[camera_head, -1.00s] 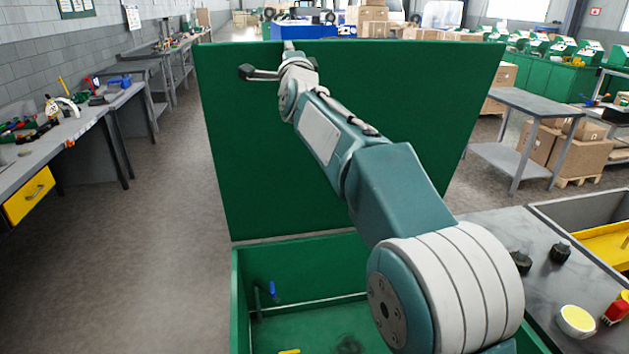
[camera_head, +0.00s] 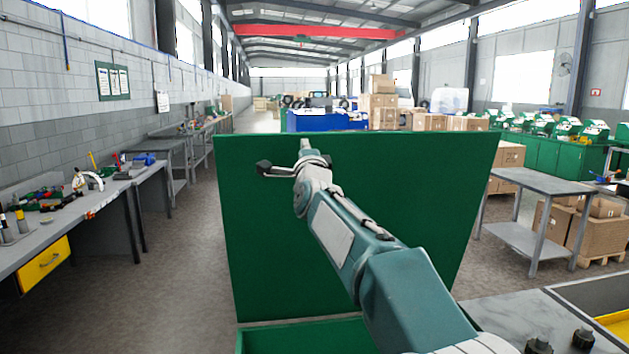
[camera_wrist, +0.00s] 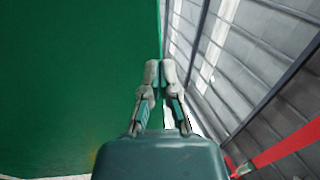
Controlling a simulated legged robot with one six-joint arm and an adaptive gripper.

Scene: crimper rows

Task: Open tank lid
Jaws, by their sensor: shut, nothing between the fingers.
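The green tank lid (camera_head: 420,215) stands raised, close to upright, behind the green tank (camera_head: 300,335). Only a strip of the tank shows at the bottom of the head view. My gripper (camera_wrist: 160,72) is shut and empty in the wrist view, with its fingertips together near the lid's edge. The green lid surface (camera_wrist: 75,75) fills the left of that view. In the head view my arm reaches over the tank to the lid's upper left part, and the fingertips are hard to make out there. I cannot tell whether they touch the lid.
A workbench with tools (camera_head: 85,205) runs along the left wall. A grey table (camera_head: 545,185) and cardboard boxes (camera_head: 600,228) stand at the right. A grey worktop (camera_head: 510,315) adjoins the tank at the lower right. The floor (camera_head: 185,290) left of the tank is clear.

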